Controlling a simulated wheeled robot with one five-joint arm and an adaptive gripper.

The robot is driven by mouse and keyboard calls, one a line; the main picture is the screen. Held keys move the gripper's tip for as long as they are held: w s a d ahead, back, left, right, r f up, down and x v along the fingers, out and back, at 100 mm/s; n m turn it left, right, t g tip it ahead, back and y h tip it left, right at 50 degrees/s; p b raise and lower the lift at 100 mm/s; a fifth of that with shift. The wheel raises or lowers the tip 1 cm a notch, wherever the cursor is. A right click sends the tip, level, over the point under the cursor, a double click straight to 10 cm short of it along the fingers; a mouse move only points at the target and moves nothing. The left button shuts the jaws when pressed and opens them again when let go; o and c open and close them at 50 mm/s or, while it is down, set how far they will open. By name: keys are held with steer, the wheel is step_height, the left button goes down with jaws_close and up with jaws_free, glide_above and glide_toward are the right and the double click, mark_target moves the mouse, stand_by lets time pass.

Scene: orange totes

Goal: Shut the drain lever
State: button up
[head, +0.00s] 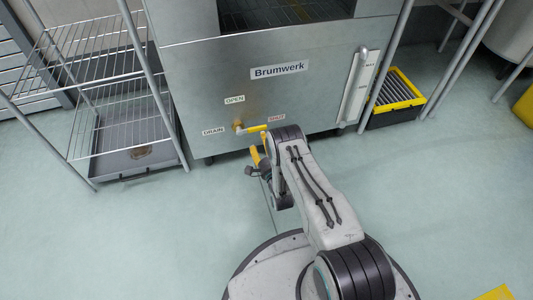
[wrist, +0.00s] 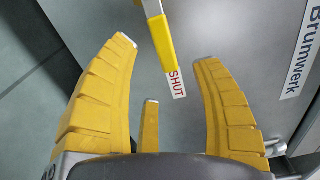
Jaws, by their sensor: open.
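The drain lever (head: 256,129) has a yellow sleeve and sits low on the front of a steel machine. It lies about level, pointing right from its valve (head: 238,127), with its end beside the red SHUT label (head: 276,118). The OPEN label (head: 234,100) is above the valve. In the wrist view the lever (wrist: 160,42) shows between and beyond my fingertips, its end next to the SHUT label (wrist: 177,83). My gripper (head: 259,150) is open and empty, just below the lever; it also shows in the wrist view (wrist: 166,52). I see no clear contact with the lever.
The Brumwerk machine (head: 200,70) fills the wall ahead. A wire rack (head: 120,140) stands to the left. The floor in front is mostly clear.

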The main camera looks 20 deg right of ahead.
steer(key=shift+s, duration=2.5)
